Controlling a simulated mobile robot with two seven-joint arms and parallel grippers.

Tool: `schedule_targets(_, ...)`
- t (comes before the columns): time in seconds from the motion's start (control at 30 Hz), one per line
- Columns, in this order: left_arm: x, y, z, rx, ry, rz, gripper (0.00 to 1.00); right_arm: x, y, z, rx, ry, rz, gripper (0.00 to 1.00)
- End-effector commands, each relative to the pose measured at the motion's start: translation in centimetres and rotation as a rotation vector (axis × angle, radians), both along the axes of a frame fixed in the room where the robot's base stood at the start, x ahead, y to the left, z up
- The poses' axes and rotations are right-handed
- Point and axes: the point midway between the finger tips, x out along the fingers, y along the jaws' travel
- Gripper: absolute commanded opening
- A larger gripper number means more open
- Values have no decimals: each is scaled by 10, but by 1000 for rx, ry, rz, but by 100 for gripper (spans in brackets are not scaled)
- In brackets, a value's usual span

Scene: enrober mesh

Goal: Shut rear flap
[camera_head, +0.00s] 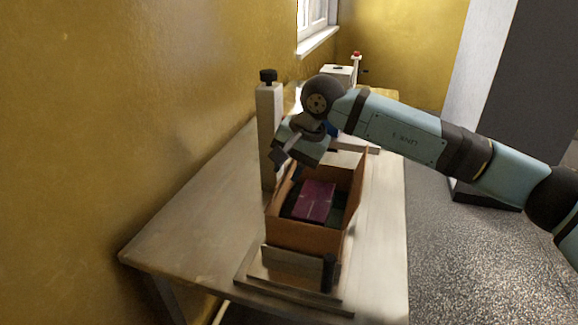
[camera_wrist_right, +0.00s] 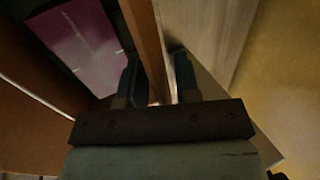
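An open brown cardboard box (camera_head: 300,236) stands on the table with a purple packet (camera_head: 316,200) inside; the packet also shows in the right wrist view (camera_wrist_right: 80,42). A flap (camera_head: 357,183) stands upright along the box's right side. A paler panel shows at the far end, partly hidden by my arm. My right gripper (camera_head: 282,157) is over the box's far left part, pointing down and left. In the right wrist view its fingers (camera_wrist_right: 158,85) are apart, on either side of a brown cardboard panel (camera_wrist_right: 147,40). A gap shows beside the right finger. My left gripper is not in view.
A pale upright post (camera_head: 268,135) with a black knob stands close to the box's left side, near my right gripper. The box sits in a wooden fixture (camera_head: 292,285) with a black knob in front. The table (camera_head: 190,235) is bare at left.

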Motion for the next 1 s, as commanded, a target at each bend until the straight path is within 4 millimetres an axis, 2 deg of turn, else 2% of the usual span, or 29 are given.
schedule_targets(0.13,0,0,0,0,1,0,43,0,-2,5,1,-1,0,30)
schedule_targets(0.23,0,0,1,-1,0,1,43,-1,-7,18,0,-2,-1,30)
schedule_targets(0.5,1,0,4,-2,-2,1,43,-8,-28,75,1,-3,-1,30)
schedule_targets(0.7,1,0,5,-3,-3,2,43,-13,-41,110,0,-3,0,30)
schedule_targets(0.83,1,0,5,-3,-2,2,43,-15,-46,123,1,0,0,30)
schedule_targets(1.0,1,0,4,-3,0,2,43,-16,-49,129,0,-1,0,30)
